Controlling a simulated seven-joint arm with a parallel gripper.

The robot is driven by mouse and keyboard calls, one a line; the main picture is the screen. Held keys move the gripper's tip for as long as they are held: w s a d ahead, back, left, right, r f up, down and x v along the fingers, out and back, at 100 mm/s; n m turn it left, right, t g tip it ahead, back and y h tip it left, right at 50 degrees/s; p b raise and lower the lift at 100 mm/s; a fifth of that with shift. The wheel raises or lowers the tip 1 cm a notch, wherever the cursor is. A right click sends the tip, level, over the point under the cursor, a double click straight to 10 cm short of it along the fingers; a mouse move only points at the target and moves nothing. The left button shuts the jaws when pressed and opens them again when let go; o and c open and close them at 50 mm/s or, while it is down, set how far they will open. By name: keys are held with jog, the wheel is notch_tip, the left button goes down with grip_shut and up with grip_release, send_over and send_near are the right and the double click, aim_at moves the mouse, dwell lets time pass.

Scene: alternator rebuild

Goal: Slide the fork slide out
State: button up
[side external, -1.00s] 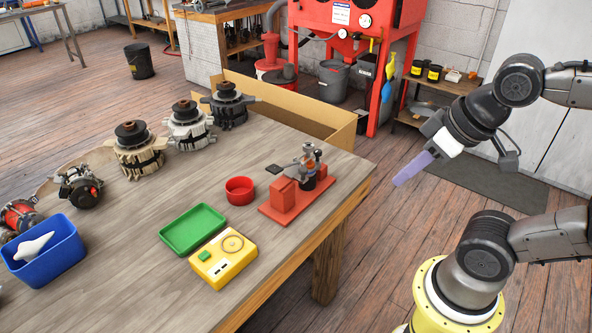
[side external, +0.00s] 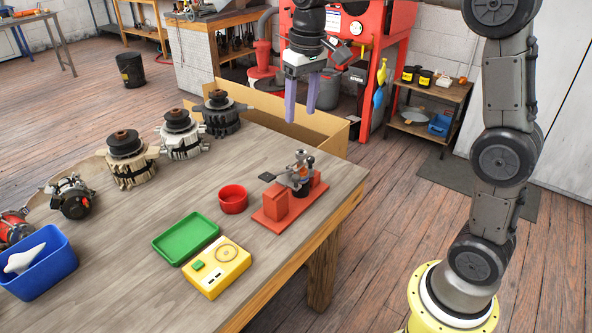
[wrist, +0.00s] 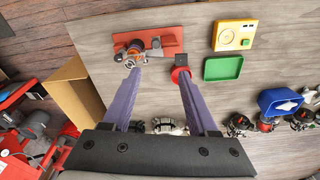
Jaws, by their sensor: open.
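A red fixture block (side external: 275,203) stands on the wooden bench near its right edge. A small metal assembly (side external: 301,170) sits on it, with a flat dark tab (side external: 267,177) sticking out to the left. I cannot tell which piece is the fork slide. In the wrist view the red fixture (wrist: 172,42) is at the top, the metal assembly (wrist: 133,52) by the left fingertip and the dark tab (wrist: 181,59) by the right one. My gripper (side external: 301,114) is open and empty, high above the bench's back part; its fingers also show in the wrist view (wrist: 160,71).
A red cup (side external: 233,198), a green tray (side external: 187,235) and a yellow device (side external: 216,268) stand left of the fixture. Several alternator parts line the bench's back left, with a blue bin (side external: 40,262) in front. A cardboard box (side external: 330,135) is behind the bench.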

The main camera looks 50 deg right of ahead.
jog(key=g, duration=0.1)
send_near(296, 176)
notch_tip(296, 176, down, 8)
jog(key=shift+w+d+f, duration=0.1)
dwell(0.4)
grip_shut()
dwell(1.3)
